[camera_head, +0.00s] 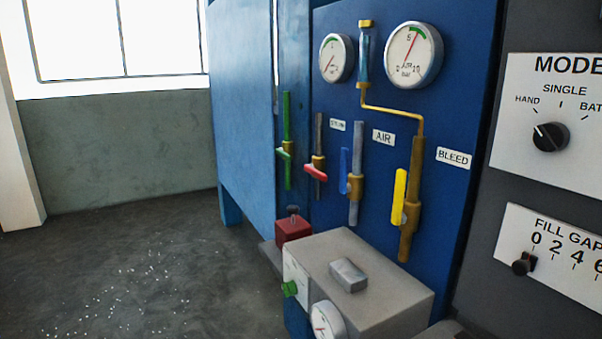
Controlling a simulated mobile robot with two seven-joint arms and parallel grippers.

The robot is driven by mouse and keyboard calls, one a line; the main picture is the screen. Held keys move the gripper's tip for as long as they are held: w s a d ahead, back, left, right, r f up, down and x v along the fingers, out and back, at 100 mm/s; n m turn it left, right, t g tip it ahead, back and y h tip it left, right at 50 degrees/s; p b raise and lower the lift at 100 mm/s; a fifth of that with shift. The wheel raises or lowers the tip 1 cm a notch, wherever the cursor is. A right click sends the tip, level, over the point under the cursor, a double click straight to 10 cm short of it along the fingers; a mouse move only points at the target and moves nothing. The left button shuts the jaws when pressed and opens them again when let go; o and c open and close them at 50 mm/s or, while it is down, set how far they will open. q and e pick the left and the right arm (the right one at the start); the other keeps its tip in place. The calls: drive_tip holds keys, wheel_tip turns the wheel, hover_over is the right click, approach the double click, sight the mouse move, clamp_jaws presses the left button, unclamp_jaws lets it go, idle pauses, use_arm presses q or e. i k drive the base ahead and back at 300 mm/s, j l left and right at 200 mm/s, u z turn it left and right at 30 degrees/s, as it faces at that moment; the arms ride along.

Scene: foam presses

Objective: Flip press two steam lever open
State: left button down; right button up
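A blue press panel (390,105) carries several valves on vertical pipes. The red lever (316,174) is on the pipe just left of a small label (338,125) that appears to read STEAM. It lies across its pipe, slightly sloped. A blue lever (344,170) by the AIR label (383,137) stands upright along its pipe. A yellow lever (399,196) by the BLEED label (453,158) also stands nearly upright along its pipe. A green lever (283,153) at the left lies across its pipe. No press number is visible. Neither gripper is in view.
A grey box (385,285) with a gauge (327,320) and green knob (289,289) juts out below the valves. A red block (293,229) sits beside it. A mode panel (550,110) stands at right. The floor (130,260) at left is open, with white specks.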

sight(310, 168)
drive_tip(key=i+j, duration=0.15)
drive_tip(key=j, duration=0.25)
drive_tip(key=i+j+z, duration=0.1)
drive_tip(key=j, duration=0.25)
drive_tip(key=i+j, duration=0.15)
drive_tip(key=j, duration=0.25)
drive_tip(key=i+j, duration=0.15)
drive_tip(key=j, duration=0.25)
drive_tip(key=i+j+z, duration=0.1)
drive_tip(key=j, duration=0.3)
drive_tip(key=i+j, duration=0.15)
drive_tip(key=j, duration=0.25)
drive_tip(key=i+j+z, duration=0.1)
drive_tip(key=j, duration=0.3)
drive_tip(key=i+j, duration=0.1)
drive_tip(key=j, duration=0.3)
